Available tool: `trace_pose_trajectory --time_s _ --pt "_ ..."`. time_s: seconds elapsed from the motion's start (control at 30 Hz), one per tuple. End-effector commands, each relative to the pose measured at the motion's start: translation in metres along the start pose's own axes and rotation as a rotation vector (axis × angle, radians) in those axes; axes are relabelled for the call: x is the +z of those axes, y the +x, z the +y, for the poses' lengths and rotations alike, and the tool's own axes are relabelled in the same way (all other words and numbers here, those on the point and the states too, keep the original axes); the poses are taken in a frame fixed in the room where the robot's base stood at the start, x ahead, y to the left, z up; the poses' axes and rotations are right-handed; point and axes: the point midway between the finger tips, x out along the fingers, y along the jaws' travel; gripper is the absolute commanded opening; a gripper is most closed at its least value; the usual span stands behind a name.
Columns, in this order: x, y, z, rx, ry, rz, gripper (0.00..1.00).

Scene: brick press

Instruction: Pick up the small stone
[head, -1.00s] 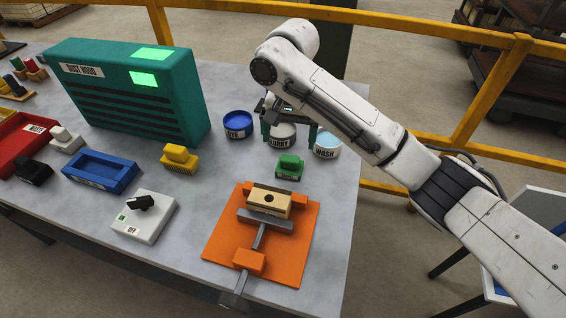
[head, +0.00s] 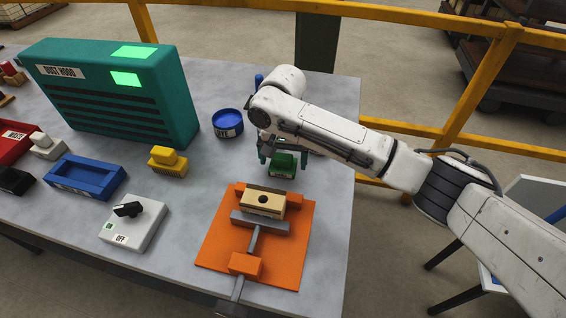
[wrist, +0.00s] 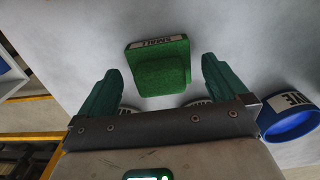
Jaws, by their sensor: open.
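The small stone is a green block (head: 284,167) on the grey table, behind the orange vise. In the wrist view it shows as a green block (wrist: 160,72) with a raised top part and a white label reading SMALL. My gripper (head: 283,158) is open, with one teal finger at each side of the stone in the head view. In the wrist view my gripper (wrist: 161,68) has a finger to the left and right of the stone, with gaps on both sides. No contact shows. Its exact height over the stone is hard to tell.
The orange vise (head: 215,250) holds a tan block (head: 275,209) close in front. A blue pot (head: 228,125) stands to the left. A yellow brush (head: 168,161), a switch box (head: 145,232) and the green dust hood (head: 170,75) are farther left. Two pots are mostly hidden by my arm.

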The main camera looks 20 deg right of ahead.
Motion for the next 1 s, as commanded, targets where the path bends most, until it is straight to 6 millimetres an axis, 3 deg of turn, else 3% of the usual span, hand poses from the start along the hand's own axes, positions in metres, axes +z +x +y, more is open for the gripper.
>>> trace_pose_trajectory --time_s 0.13,0.4,1.0 --pt "0.0004 0.0124 -0.0004 0.0 -0.001 0.0 1.0" --pt "0.0005 0.0141 -0.0004 0.0 -0.001 0.0 0.98" --pt "0.0004 0.0137 -0.0005 0.0 -0.002 0.0 0.41"
